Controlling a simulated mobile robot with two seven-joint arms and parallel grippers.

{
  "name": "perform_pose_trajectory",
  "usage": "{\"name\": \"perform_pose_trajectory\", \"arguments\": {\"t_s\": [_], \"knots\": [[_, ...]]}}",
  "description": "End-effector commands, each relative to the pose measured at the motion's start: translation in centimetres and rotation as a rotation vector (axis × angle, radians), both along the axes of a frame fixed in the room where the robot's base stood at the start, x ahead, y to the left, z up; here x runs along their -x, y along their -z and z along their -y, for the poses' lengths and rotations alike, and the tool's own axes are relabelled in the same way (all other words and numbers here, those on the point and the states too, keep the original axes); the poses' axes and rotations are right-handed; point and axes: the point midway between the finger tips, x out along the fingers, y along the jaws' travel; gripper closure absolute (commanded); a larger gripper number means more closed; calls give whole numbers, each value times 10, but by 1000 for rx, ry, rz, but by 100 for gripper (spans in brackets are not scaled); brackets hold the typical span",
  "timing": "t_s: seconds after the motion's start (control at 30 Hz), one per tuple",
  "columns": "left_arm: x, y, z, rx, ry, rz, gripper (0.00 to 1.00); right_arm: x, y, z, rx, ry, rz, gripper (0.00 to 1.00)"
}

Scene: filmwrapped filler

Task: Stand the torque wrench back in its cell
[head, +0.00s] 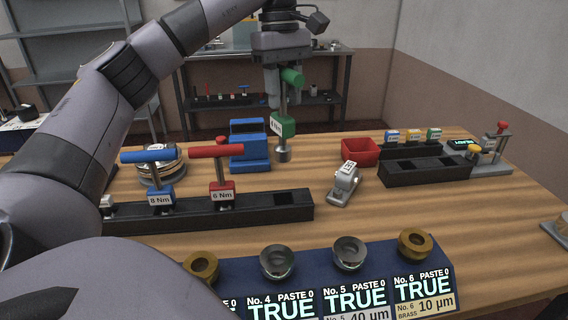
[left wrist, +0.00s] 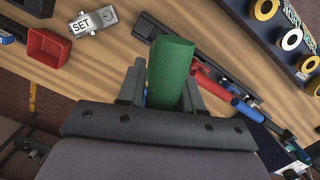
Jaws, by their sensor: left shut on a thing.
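My left gripper (head: 282,80) is shut on the green torque wrench (head: 284,127) near its green T-handle. The wrench hangs upright above the table, its metal tip free, behind the black rack (head: 262,211). In the left wrist view the green handle (left wrist: 170,72) sits between the fingers. The rack holds the blue 8 Nm wrench (head: 160,197) and the red 6 Nm wrench (head: 222,191). An open cell (head: 285,198) shows at the rack's right end, to the right of the red wrench. My right gripper is not in view.
A grey SET block (head: 344,186) stands right of the rack. Behind are a blue block (head: 249,150), a red bin (head: 359,154) and a second black rack (head: 425,171). A blue stand (head: 310,272) with several metal cups is in front.

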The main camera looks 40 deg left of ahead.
Motion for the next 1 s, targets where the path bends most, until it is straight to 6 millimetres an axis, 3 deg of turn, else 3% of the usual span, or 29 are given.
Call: {"name": "perform_pose_trajectory", "arguments": {"t_s": [0.1, 0.27, 0.4, 0.63, 0.83, 1.0], "knots": [[1, 33, 0, 2, -1, -2, 100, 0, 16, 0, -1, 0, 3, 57], [1, 69, 0, 2, 0, -2, 100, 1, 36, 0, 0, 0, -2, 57], [1, 92, -1, 0, -1, -1, 100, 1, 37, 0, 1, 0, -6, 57], [0, 111, -1, 0, -2, 2, 100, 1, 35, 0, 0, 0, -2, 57], [1, 140, -1, 0, -2, 0, 100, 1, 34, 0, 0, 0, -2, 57], [0, 148, 0, 1, -1, 3, 100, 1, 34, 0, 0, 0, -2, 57]]}}
